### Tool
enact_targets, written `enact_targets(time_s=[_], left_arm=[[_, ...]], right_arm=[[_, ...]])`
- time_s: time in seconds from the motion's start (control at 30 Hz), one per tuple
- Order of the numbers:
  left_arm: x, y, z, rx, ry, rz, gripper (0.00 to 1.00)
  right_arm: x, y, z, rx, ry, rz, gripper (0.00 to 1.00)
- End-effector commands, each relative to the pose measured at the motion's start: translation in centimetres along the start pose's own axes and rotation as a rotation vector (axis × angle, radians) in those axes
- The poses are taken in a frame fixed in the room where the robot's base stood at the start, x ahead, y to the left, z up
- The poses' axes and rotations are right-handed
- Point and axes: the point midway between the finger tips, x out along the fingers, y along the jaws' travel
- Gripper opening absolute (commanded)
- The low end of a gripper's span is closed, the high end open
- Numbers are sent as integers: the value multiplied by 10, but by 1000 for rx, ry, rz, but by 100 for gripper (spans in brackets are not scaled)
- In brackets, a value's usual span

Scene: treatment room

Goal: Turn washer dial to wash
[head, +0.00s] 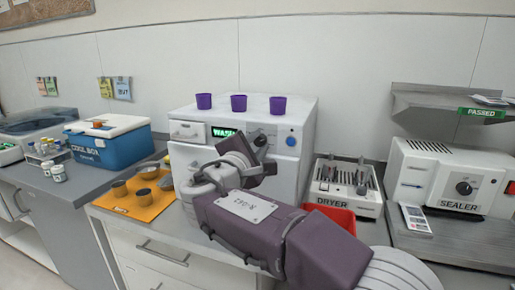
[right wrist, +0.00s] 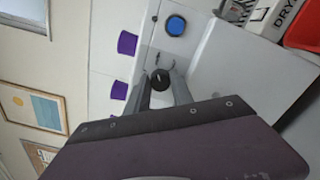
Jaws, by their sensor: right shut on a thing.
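The washer (head: 293,165) is a white box machine in the middle of the head view, with a lit green display (head: 224,132) that appears to read "WASH". Its dark round dial (head: 260,139) is on the front, left of a blue button (head: 291,141). My right gripper (head: 256,154) is at the washer's front, its fingers shut on the dial. In the right wrist view the black dial (right wrist: 160,79) is between the two grey fingertips. The dial's pointer is too small to read. My left gripper is not in view.
Several purple cups (head: 239,103) stand on the washer's top. An orange mat (head: 140,207) with metal cups lies to the left, beyond it a blue cool box (head: 106,145). A dryer rack (head: 343,187), a red tray (head: 331,218) and a sealer (head: 455,180) are to the right.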

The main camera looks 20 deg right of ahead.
Motion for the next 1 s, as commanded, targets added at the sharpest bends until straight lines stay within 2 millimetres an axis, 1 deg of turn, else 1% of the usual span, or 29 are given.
enact_targets(time_s=[0.4, 0.43, 0.47, 0.5, 0.67, 0.77, 0.87, 1.0], left_arm=[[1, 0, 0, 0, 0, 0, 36], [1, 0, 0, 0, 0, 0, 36], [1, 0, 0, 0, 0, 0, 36], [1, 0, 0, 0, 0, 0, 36], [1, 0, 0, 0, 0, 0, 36], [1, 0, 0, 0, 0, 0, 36], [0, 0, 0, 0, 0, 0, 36], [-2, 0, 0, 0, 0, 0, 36]], right_arm=[[0, -1, -1, 4, 1, -3, 0], [0, -1, -1, 4, 2, -3, 36], [0, -1, -1, 4, 1, -3, 45], [0, -1, -1, 4, 1, -2, 49], [0, -1, -1, 4, 1, -2, 49], [-6, 0, -1, 4, 2, -1, 49], [-24, 0, -2, 5, 6, 1, 49], [-56, 1, -2, 4, 7, 2, 49]])
